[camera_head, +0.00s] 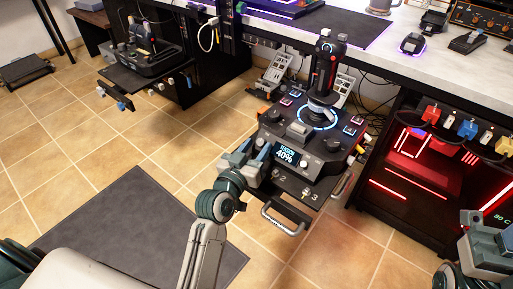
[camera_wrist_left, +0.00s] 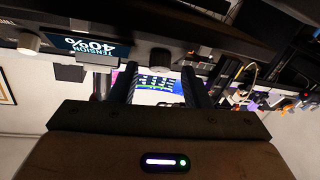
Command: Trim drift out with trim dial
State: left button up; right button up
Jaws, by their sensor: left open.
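The black flight control panel (camera_head: 322,160) carries a joystick (camera_head: 327,70) with a glowing ring at its base. Its screen (camera_head: 286,156) reads 40%; the wrist view shows it upside down with the word TENSION (camera_wrist_left: 90,46). A round dark knob (camera_head: 332,145) sits right of the screen. A pale knob (camera_wrist_left: 27,42) shows beside the screen in the wrist view. I cannot tell which is the trim dial. My right gripper (camera_head: 478,222) is at the lower right edge, partly cut off.
A drawer-like handle (camera_head: 283,220) sticks out at the panel's front. The white desk (camera_head: 450,68) stands behind, with a mug and small devices. A red-lit cabinet (camera_head: 420,180) is to the right. A dark mat (camera_head: 140,225) lies on the open tiled floor.

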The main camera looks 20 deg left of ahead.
pick_arm(q)
jog(key=shift+w, duration=0.35)
jog(key=shift+c, duration=0.4)
